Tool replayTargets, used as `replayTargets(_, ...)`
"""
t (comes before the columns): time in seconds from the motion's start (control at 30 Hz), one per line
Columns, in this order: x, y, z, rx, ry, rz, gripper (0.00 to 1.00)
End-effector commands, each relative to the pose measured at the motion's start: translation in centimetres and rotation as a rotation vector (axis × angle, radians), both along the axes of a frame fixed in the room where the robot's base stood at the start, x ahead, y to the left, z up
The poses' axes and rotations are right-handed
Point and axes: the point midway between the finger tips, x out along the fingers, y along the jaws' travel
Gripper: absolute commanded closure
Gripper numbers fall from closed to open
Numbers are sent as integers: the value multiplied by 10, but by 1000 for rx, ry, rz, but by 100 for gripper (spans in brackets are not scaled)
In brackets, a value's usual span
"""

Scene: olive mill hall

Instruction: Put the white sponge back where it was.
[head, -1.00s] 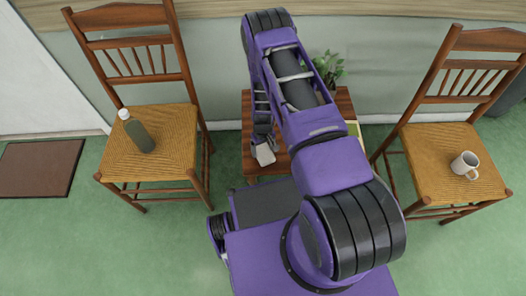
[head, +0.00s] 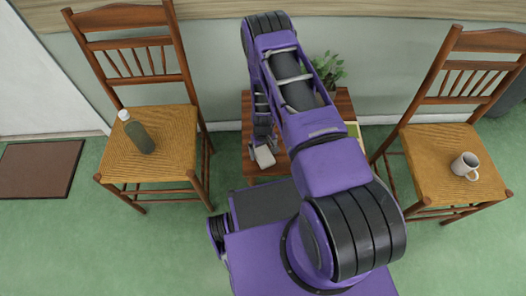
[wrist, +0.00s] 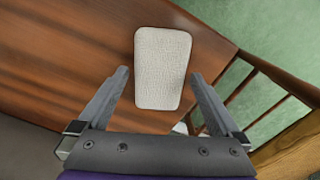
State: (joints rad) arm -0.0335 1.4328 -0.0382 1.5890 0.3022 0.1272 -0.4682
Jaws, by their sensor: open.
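The white sponge (head: 265,157) is at the near left part of the small wooden table (head: 344,104). In the wrist view the sponge (wrist: 163,68) appears to lie flat on the brown tabletop (wrist: 70,50), near its edge. My gripper (wrist: 159,76) is open, with one finger on each side of the sponge's near half and a gap on both sides. In the head view my gripper (head: 263,146) is just behind the sponge and partly hidden by my arm. My arm covers much of the table.
A potted plant (head: 328,70) stands at the back of the table, and a green-yellow item (head: 354,130) shows at its right. The left chair (head: 165,125) holds a dark bottle (head: 139,135). The right chair (head: 435,150) holds a mug (head: 465,165). Open green floor lies left.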

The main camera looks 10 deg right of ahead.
Motion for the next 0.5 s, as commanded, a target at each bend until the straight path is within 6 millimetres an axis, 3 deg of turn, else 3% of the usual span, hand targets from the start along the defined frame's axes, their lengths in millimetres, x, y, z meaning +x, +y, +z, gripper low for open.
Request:
replayTargets(0.3, 2, 0, 72, 0, -4, 0, 0)
replayTargets(0.5, 1, 0, 103, 1, -3, 0, 0)
